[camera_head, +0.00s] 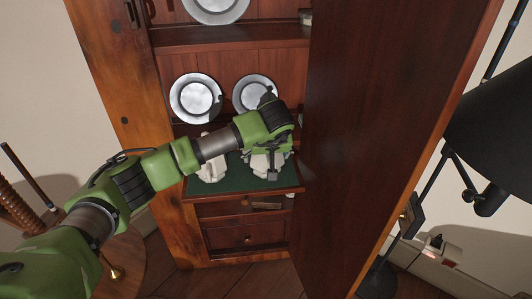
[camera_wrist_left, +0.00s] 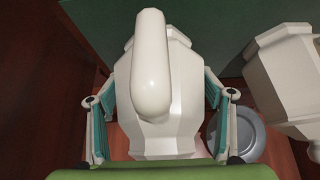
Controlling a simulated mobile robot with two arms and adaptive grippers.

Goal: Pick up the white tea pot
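A white tea pot (camera_wrist_left: 153,115) with a thick rounded handle fills the middle of the left wrist view. My left gripper (camera_wrist_left: 160,78) has one finger on each side of its body, spread wide, with the fingertips very close to its sides. Whether they touch is not clear. In the head view my left gripper (camera_head: 268,160) is over the right-hand white vessel (camera_head: 258,162), largely hiding it. A second white vessel (camera_wrist_left: 285,75) stands to the right in the wrist view; it shows on the left in the head view (camera_head: 212,168). My right gripper is not in view.
The vessels stand on a green-lined shelf (camera_head: 228,183) in a wooden cabinet. Silver plates (camera_head: 195,98) (camera_head: 255,92) lean behind. A large open door (camera_head: 375,120) blocks the right side. A drawer (camera_head: 247,237) lies below.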

